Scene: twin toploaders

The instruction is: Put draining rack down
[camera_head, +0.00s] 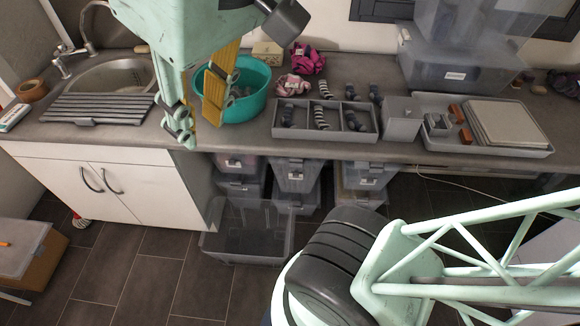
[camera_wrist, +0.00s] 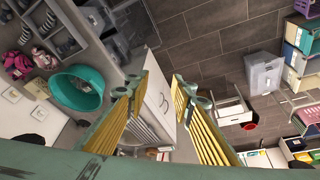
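The draining rack (camera_head: 98,107) is a grey slatted panel lying flat at the counter's front edge, just in front of the sink basin (camera_head: 120,72), in the head view. A dark bar runs along its front edge. In the wrist view, grey slats that look like the rack (camera_wrist: 146,132) show partly between my fingers. My gripper (camera_head: 197,122) is open and empty, to the right of the rack and above the counter front, apart from it. Its yellow-padded fingers point down. In the wrist view my gripper (camera_wrist: 160,88) has its fingertips spread wide.
A teal tub (camera_head: 236,88) stands right behind my fingers. Further right are a grey divided tray (camera_head: 325,134) with socks and a stack of clear bins (camera_head: 455,72). A brown ring (camera_head: 31,89) sits left of the rack. White cabinet doors (camera_head: 110,185) are below.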

